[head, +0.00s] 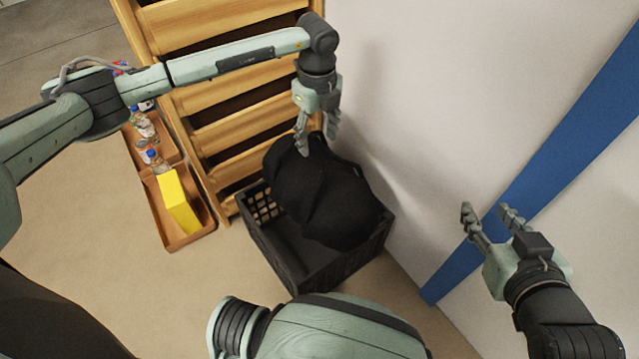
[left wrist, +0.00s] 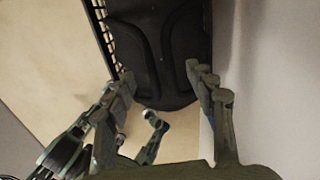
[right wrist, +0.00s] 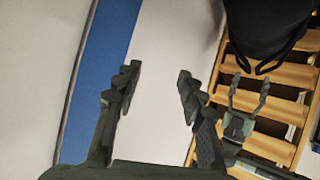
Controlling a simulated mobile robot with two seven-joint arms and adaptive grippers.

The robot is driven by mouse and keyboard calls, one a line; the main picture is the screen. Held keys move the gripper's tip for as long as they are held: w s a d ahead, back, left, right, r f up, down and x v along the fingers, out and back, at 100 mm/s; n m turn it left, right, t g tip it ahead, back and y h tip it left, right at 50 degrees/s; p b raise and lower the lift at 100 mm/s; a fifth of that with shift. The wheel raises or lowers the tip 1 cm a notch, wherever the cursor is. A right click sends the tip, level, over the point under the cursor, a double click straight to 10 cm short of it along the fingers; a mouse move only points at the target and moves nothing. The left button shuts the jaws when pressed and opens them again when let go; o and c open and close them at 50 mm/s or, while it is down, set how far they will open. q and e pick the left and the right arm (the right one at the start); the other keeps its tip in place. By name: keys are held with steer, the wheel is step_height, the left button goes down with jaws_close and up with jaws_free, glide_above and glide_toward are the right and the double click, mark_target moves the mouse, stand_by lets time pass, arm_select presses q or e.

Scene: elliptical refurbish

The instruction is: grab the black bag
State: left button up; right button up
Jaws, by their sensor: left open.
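The black bag (head: 328,199) sits in a black crate (head: 283,250) on the floor and rises above its rim. My left gripper (head: 317,143) is open at the top of the bag, by the wall side. In the left wrist view the bag (left wrist: 165,50) lies beyond the open fingers (left wrist: 165,82), with its straps showing; I cannot tell whether a finger touches it. My right gripper (head: 488,212) is open and empty, to the right of the crate near the wall. The right wrist view shows the bag (right wrist: 265,28) at the top and my left gripper near its strap loops.
A wooden shelf unit (head: 235,135) stands behind the crate. Wooden trays with bottles (head: 155,160) and a yellow box (head: 178,203) are at its left. A white wall with a blue stripe (head: 560,150) bounds the right. The floor at the left is clear.

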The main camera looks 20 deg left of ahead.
mark_target(319, 146)
arm_select(q)
steer(key=shift+f, duration=1.9)
arm_select(e)
steer(key=shift+w+a+r+t, duration=0.4)
steer(key=shift+a+r+t, duration=0.1)
steer(key=shift+a+r, duration=0.2)
arm_select(q)
jaws_close()
steer(key=shift+w+r, duration=0.15)
